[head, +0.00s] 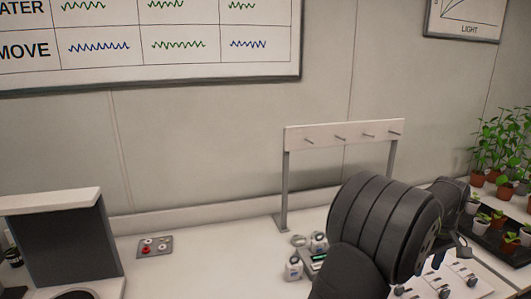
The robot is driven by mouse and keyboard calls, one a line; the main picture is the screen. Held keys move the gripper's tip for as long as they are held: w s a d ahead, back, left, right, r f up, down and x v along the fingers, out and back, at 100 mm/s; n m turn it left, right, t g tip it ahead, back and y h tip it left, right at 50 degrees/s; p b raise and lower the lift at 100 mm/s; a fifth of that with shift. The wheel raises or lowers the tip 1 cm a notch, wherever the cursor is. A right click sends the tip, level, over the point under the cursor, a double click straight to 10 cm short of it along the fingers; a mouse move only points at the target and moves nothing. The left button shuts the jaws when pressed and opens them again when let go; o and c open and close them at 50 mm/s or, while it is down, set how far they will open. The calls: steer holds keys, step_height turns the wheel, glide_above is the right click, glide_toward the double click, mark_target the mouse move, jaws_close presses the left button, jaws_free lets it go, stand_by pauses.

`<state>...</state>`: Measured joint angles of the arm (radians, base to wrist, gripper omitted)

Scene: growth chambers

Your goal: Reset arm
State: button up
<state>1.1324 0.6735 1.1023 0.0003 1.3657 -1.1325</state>
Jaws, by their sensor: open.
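My dark arm rises from the bottom edge at the right of centre, its thick ribbed link in front of the bench. My gripper (460,242) shows only in part behind that link, at the right above the white bench. It is open, and I see nothing held in it. Most of its fingers are hidden by my arm.
A white rack with pegs (343,133) stands behind my arm. Potted plants (500,140) and a dark tray (490,239) of small pots are at the right. Small bottles (293,268) stand left of my arm. A control panel (155,247) and grey-white unit (62,240) are at the left.

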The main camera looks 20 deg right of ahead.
steer(key=w+a+r, duration=0.2)
steer(key=a+r, duration=0.4)
steer(key=a, duration=0.4)
steer(key=w+a+r, duration=0.2)
steer(key=a+r, duration=0.5)
steer(key=a, duration=0.3)
steer(key=shift+a, duration=0.3)
steer(key=s+a+f+m+t+h, duration=0.1)
steer(key=s+a+f, duration=0.15)
steer(key=a, duration=0.65)
steer(key=s+a+f+m+t+h, duration=0.15)
steer(key=s+a, duration=0.25)
steer(key=a, duration=0.5)
steer(key=s+a+f+m+t, duration=0.1)
steer(key=s+a+f, duration=0.2)
steer(key=a+f, duration=0.2)
steer(key=s+a+f+m+t, duration=0.1)
steer(key=s+a+f, duration=0.3)
steer(key=f, duration=0.3)
steer(key=shift+s+a+t, duration=0.25)
steer(key=shift+a+t, duration=0.1)
steer(key=shift+a, duration=0.4)
